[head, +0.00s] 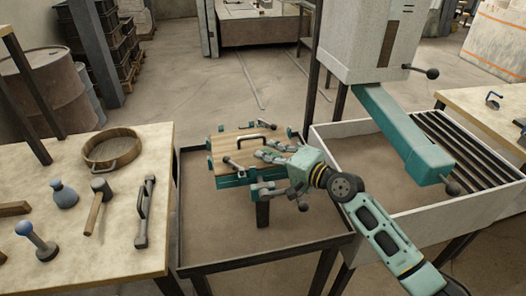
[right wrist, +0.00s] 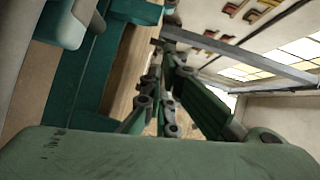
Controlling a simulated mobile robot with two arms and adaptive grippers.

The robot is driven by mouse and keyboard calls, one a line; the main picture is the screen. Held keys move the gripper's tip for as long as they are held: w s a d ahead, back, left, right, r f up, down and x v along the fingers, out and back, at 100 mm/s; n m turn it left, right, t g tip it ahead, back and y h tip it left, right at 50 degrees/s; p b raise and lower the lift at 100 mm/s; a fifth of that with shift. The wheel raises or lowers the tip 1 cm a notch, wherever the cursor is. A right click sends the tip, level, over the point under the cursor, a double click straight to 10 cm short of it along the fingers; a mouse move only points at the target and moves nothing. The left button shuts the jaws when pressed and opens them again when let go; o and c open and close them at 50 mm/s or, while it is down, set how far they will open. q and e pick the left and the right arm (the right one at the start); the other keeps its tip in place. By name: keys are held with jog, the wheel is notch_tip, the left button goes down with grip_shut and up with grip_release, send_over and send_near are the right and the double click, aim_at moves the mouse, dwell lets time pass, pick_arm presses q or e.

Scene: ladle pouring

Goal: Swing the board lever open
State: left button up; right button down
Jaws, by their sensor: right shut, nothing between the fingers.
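The wooden board (head: 236,154) lies in a teal clamp frame (head: 232,181) on a stand in the middle of the head view. A dark bar handle (head: 256,138) is on its far part. A short grey lever (head: 233,165) lies at the board's near left edge. My right gripper (head: 266,151) reaches in from the right, over the board's right part, shut and empty, just right of the lever. In the right wrist view its fingers (right wrist: 165,110) point along the board (right wrist: 122,85), beside the teal frame (right wrist: 75,80). Whether they touch anything cannot be told. My left gripper is out of view.
A machine with a teal arm (head: 405,135) and white bin (head: 480,210) stands at the right.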

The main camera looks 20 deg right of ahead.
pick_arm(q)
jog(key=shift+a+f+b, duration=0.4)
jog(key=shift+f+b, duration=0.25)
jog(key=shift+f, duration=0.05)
pick_arm(e)
jog(key=s+d, duration=0.4)
jog(key=shift+s+d+r, duration=0.3)
jog(key=shift+s+r, duration=0.1)
jog(key=shift+r, duration=0.05)
